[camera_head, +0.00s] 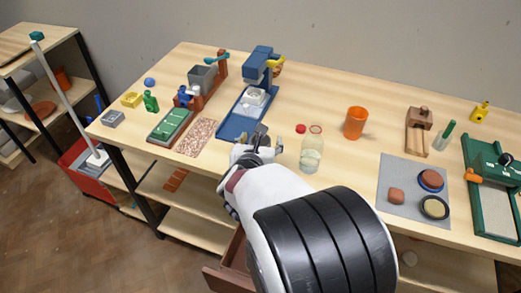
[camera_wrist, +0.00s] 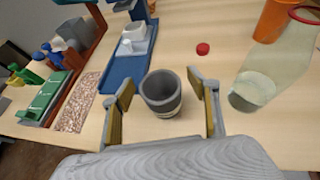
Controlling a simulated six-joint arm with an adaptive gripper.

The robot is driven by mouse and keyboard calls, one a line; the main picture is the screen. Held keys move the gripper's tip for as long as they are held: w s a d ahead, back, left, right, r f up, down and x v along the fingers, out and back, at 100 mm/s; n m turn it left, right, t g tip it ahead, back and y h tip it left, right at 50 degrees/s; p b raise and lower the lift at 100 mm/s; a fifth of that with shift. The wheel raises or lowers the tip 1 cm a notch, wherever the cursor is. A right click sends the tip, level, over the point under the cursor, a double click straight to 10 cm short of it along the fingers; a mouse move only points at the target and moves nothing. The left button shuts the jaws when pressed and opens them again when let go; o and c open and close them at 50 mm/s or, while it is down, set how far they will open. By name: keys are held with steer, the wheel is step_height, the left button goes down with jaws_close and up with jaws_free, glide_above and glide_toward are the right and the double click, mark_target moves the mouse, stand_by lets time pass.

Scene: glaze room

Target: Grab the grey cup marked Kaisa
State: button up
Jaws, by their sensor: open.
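A dark grey cup (camera_wrist: 161,98) stands upright on the table in the wrist view, with a paler band low on its side. I cannot read a name on it. My gripper (camera_wrist: 160,86) is open, with one finger to the left of the cup and one to the right. A gap shows between each finger and the cup.
A blue machine (camera_head: 232,125) with a pale block stands behind and left. An orange cup (camera_head: 355,122) stands farther right. A speckled mat (camera_head: 197,137) lies left.

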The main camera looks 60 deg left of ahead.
steer(key=c, duration=1.3)
steer(key=shift+r, duration=0.2)
step_height(320, 180, up, 18)
steer(key=shift+f, duration=0.2)
stand_by(0.7)
